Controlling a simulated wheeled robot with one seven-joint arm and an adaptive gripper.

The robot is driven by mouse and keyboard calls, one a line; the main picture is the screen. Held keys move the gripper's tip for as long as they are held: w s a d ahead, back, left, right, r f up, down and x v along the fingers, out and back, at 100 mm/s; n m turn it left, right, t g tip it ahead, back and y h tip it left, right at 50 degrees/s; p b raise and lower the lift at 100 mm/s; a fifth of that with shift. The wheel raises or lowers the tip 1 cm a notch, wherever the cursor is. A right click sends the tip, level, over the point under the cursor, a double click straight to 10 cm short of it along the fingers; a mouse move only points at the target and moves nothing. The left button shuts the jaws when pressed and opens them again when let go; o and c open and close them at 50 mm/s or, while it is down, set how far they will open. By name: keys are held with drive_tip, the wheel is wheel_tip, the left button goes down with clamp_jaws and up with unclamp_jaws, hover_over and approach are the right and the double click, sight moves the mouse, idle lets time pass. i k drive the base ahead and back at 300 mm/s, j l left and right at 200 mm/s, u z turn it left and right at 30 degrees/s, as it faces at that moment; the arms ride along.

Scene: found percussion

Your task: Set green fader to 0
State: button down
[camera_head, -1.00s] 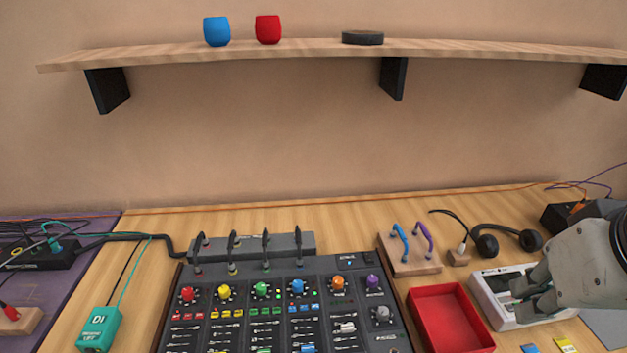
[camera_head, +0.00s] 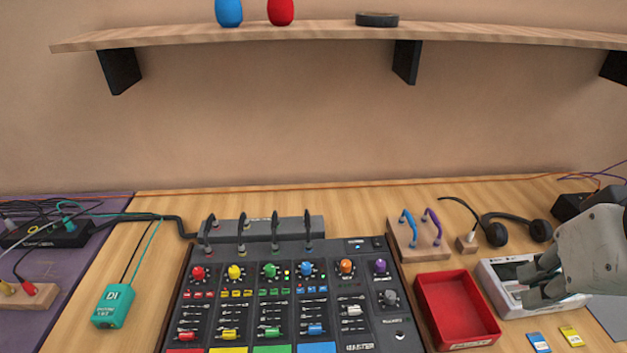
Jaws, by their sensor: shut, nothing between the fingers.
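The mixer (camera_head: 340,262) stands on the table at the lower middle of the head view. Its green fader (camera_head: 274,332) has a green cap low in the third channel, just above the green strip (camera_head: 272,349) at the picture's bottom edge. Scale numbers beside it are too small to read. A green knob (camera_head: 270,270) sits higher in the same channel. My gripper (camera_head: 532,285) is at the far right, over the white box, well apart from the mixer. It is shut and holds nothing.
Red, yellow and blue faders (camera_head: 316,328) flank the green one. Cable plugs (camera_head: 275,232) rise along the mixer's back. A red tray (camera_head: 458,308) and the white box (camera_head: 497,282) lie between mixer and arm. A handled wooden block (camera_head: 425,252) and headphones (camera_head: 515,230) stand behind.

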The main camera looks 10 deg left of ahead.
sight(270, 332)
drive_tip(key=j+u, duration=0.2)
drive_tip(key=u, duration=0.75)
drive_tip(key=l+u, duration=0.1)
drive_tip(key=j+z, duration=0.1)
drive_tip(key=k+l+u, duration=0.1)
drive_tip(key=k+l, duration=0.05)
